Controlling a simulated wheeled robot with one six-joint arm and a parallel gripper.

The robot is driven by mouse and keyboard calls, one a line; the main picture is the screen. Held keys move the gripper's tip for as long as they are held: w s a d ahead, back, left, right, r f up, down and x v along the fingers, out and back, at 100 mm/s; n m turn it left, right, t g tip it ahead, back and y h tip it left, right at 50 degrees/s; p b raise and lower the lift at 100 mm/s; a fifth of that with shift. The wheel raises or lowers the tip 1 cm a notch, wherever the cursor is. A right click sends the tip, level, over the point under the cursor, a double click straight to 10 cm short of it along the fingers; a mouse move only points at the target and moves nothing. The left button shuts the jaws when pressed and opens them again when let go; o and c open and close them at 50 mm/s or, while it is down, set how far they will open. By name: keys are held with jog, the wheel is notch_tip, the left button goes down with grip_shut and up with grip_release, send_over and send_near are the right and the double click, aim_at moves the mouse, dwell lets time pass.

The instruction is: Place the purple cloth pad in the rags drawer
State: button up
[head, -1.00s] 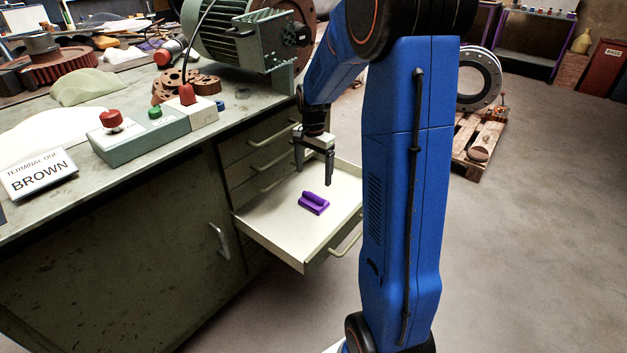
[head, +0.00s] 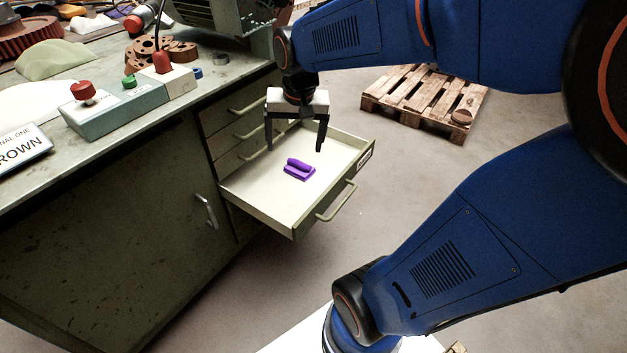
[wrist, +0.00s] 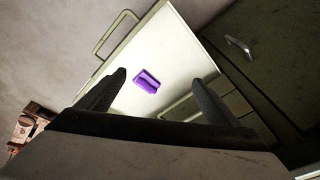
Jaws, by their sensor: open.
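The purple cloth pad (head: 299,169) lies on the floor of an open drawer (head: 262,194), roughly in its middle. The pad looks folded, with a raised roll along one side. My gripper (head: 295,148) is open and empty above the drawer, fingers pointing down, with the pad below and apart from it. In the wrist view the pad (wrist: 147,81) shows beyond the two spread fingers (wrist: 160,90), on the pale drawer floor. A small label is on the drawer front, but I cannot read it.
The green workbench (head: 120,220) holds a control box (head: 125,105) with red and green buttons, rusty flanges (head: 160,50) and a motor. A wooden pallet (head: 420,100) lies on the floor behind. Floor right of the drawer is clear.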

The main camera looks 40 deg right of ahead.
jog(key=s+a+n+t, duration=0.1)
jog(key=s+a+n, duration=0.1)
jog(key=s, duration=0.5)
jog(key=s+a+n+t, duration=0.1)
jog(key=s+n, duration=0.3)
jog(key=s, duration=0.4)
jog(key=shift+a+r, duration=0.45)
jog(key=shift+a, duration=0.45)
